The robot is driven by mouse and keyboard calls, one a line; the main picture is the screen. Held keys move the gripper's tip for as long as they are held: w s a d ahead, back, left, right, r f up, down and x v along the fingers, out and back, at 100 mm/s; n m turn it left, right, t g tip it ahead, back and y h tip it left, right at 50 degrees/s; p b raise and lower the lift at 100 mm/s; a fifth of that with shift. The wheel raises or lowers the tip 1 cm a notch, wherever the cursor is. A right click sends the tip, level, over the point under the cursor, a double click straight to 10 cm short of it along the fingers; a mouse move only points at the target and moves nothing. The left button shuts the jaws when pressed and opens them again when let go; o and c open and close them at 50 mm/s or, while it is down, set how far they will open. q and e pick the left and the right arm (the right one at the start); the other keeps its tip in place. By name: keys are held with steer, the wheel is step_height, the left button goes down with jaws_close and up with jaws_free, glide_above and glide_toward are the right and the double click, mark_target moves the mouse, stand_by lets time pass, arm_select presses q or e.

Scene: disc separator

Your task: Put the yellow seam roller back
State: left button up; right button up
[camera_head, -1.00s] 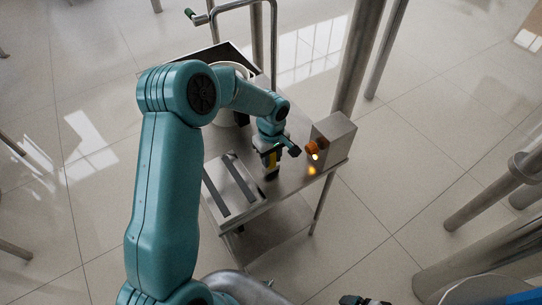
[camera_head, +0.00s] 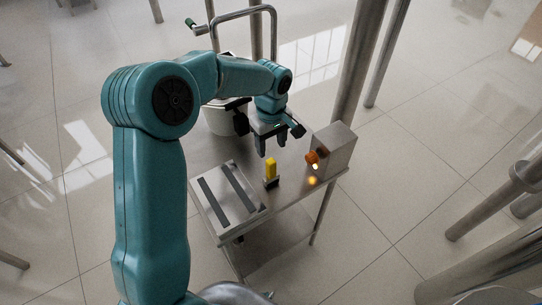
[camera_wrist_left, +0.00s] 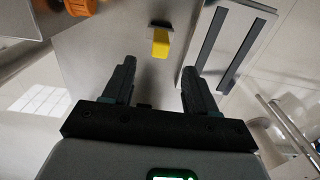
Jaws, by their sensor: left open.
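The yellow seam roller (camera_head: 270,169) stands upright on the metal cart top (camera_head: 210,152), its lower end in a small dark holder (camera_head: 271,183). It also shows in the left wrist view (camera_wrist_left: 161,42), ahead of the fingers and apart from them. My left gripper (camera_head: 272,150) is open and empty, above and behind the roller in the head view. In the left wrist view its two fingers (camera_wrist_left: 157,82) are spread with a clear gap. My right gripper is not seen in the head view now.
A grey panel with two dark strips (camera_head: 229,197) lies left of the roller. A metal box with an orange knob (camera_head: 312,157) stands on the right, near a lit spot. A white bucket (camera_head: 217,121) stands behind. A thick pole rises behind the box.

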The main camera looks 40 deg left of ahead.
arm_select(q)
steer(key=shift+r, duration=0.8)
steer(key=shift+s+d, duration=0.1)
steer(key=s+d+f+m, duration=0.1)
steer(key=d+f, duration=0.1)
steer(key=f, duration=0.2)
steer(key=s+d+f+m+h, duration=0.1)
steer(key=d+f+m, duration=0.1)
steer(key=d+f, duration=0.1)
steer(key=s+d+f+m+h, duration=0.1)
steer(key=d+f, duration=0.1)
steer(key=f, duration=0.2)
steer(key=shift+d+f, duration=0.4)
steer(key=s+d+f+m+h, duration=0.1)
steer(key=s+d+f+m, duration=0.2)
steer(key=s, duration=0.6)
steer(key=s+d+f+m+h, duration=0.1)
steer(key=s+d+f+m, duration=0.3)
steer(key=s+d+f, duration=0.3)
step_height(320, 180, down, 3)
steer(key=shift+s+d+m, duration=0.3)
steer(key=shift+s+d, duration=0.05)
steer(key=shift+s, duration=0.65)
